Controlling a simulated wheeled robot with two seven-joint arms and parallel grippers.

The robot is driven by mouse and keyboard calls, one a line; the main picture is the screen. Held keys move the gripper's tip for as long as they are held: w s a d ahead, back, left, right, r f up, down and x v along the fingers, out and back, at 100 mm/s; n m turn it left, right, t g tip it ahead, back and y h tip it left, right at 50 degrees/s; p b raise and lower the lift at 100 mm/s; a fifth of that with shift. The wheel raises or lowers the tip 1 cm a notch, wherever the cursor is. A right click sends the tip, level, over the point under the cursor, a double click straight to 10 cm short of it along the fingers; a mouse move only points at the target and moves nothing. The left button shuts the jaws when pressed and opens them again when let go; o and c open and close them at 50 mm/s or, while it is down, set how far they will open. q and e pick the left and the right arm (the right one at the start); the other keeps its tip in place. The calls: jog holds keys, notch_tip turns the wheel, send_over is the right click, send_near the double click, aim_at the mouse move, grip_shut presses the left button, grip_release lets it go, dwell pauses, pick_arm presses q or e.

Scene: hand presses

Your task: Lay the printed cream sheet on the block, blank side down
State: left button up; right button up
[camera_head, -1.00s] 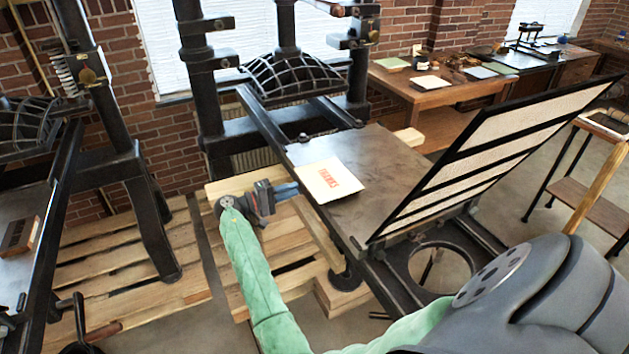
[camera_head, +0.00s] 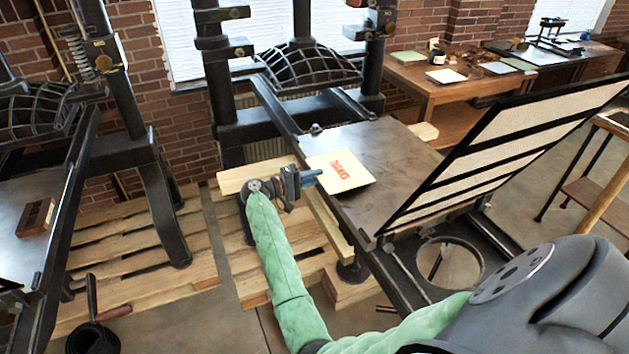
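The cream sheet (camera_head: 345,172) lies near the left edge of the dark press bed (camera_head: 385,147), its red printed lettering facing up. I cannot make out a block apart from it; if one is beneath, the sheet hides it. My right gripper (camera_head: 317,177) reaches in from the left of the bed, with its blue fingertips at the sheet's left edge. They overlap the edge in this view. The fingers are too small and edge-on to tell whether they are open or shut on it. My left gripper is not in view.
A hinged frame (camera_head: 482,158) with pale panels stands raised at the bed's right side. Black press uprights (camera_head: 223,80) rise behind the bed. Wooden pallets (camera_head: 120,240) lie on the floor at left. A wooden table (camera_head: 450,92) with paper stacks stands at the back right.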

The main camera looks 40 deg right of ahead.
jog(key=shift+s+d+r, duration=0.1)
jog(key=shift+d, duration=0.1)
jog(key=shift+c, duration=0.5)
grip_shut()
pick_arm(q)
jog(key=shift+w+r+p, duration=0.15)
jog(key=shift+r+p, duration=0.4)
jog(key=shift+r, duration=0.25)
pick_arm(e)
notch_tip(320, 180, up, 3)
jog(key=shift+f, duration=0.1)
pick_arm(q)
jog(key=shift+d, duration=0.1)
pick_arm(e)
jog(key=w+a+r, duration=0.1)
jog(key=a+r, duration=0.2)
jog(key=a, duration=0.4)
jog(key=shift+w, duration=0.3)
